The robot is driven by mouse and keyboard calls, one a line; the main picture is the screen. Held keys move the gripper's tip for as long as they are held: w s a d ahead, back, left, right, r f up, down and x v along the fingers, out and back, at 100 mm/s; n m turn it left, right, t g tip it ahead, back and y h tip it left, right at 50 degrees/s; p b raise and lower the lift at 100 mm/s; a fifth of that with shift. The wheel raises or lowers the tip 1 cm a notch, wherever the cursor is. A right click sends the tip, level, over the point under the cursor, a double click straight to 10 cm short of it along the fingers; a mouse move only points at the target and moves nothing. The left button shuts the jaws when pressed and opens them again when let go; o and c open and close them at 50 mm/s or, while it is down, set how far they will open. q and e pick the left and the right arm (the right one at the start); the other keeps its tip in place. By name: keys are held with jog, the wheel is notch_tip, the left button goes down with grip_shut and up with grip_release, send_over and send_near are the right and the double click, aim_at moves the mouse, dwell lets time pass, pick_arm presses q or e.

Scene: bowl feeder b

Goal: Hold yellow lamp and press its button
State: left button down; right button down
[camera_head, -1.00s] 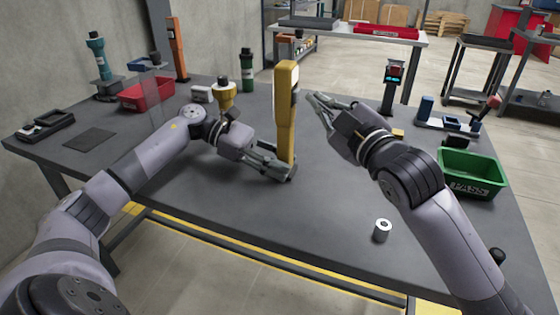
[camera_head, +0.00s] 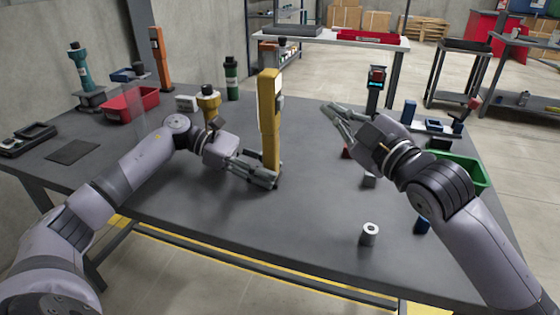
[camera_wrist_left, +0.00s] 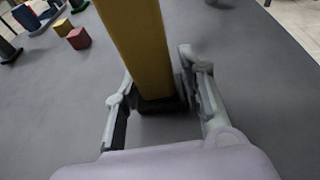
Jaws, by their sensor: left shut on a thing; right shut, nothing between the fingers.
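The yellow lamp (camera_head: 269,120) is a tall, upright yellow post on the table, with a pale panel on its right side near the top. My left gripper (camera_head: 264,176) is shut on the lamp near its dark base. In the left wrist view, the yellow post (camera_wrist_left: 140,45) rises between the two fingers of the left gripper (camera_wrist_left: 160,105). My right gripper (camera_head: 332,113) is shut and empty, to the right of the lamp and apart from it. I cannot make out the button clearly.
A green bin (camera_head: 468,171) is partly hidden behind my right arm. A red bin (camera_head: 130,105) and a yellow part (camera_head: 208,100) are at the left. The front middle of the table is clear.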

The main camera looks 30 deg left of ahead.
pick_arm(q)
jog(key=c, duration=1)
grip_release()
jog(key=shift+o, duration=0.2)
jog(key=v, duration=1.1)
jog(key=shift+s+a, duration=0.1)
jog(key=shift+a, duration=0.2)
jog(key=a, duration=0.2)
jog(key=s+a, duration=0.1)
jog(key=a, duration=0.1)
jog(key=s+a+b, duration=0.1)
jog(key=a, duration=0.2)
jog(key=shift+s+r, duration=0.15)
jog(key=shift+s+a, duration=0.2)
jog(key=shift+a, duration=0.25)
